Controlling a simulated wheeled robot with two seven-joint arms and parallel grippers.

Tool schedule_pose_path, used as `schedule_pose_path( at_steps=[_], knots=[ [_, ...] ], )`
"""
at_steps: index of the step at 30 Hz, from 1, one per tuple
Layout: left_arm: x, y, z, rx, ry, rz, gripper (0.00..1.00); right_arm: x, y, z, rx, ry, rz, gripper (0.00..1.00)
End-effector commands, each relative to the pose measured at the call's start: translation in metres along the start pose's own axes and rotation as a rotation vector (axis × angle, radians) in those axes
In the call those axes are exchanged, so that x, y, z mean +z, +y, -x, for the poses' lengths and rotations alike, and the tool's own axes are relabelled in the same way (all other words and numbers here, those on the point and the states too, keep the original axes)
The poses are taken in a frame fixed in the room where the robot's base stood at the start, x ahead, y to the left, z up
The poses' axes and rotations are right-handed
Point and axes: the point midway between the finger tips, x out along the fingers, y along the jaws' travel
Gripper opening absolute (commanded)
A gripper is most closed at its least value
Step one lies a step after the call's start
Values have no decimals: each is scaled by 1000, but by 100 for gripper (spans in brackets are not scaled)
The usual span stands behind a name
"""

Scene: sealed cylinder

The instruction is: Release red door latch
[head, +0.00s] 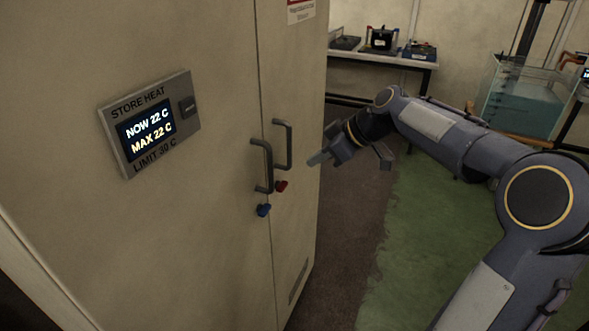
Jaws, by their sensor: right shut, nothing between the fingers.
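The red door latch (282,186) is a small red knob on the right-hand door of a beige cabinet (220,60), just below that door's dark bar handle (289,145). A similar blue latch (263,210) sits on the left-hand door, below its own handle (262,165). My right gripper (319,159) comes in from the right, near the cabinet's right edge. It is shut and empty, to the right of and above the red latch in the picture, and looks apart from it. My left gripper is out of view.
A display panel (150,122) reading NOW 22 C, MAX 22 C, LIMIT 30 C is on the left door. A bench (400,60) with dark devices and a water tank (522,100) stand behind. The green floor (410,235) right of the cabinet looks clear.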

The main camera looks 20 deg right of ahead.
Motion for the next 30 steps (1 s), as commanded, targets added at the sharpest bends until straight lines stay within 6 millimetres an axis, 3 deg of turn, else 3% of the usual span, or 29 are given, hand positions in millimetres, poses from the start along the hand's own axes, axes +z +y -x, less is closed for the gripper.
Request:
schedule_pose_path(
  at_steps=[16,21,30],
  knots=[
    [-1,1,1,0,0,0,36,0,-1,-86,-5,-1,-1,0],
    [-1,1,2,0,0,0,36,0,-1,-96,-2,-1,0,0],
    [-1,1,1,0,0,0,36,0,-1,-98,-1,-1,-1,0]
  ],
)
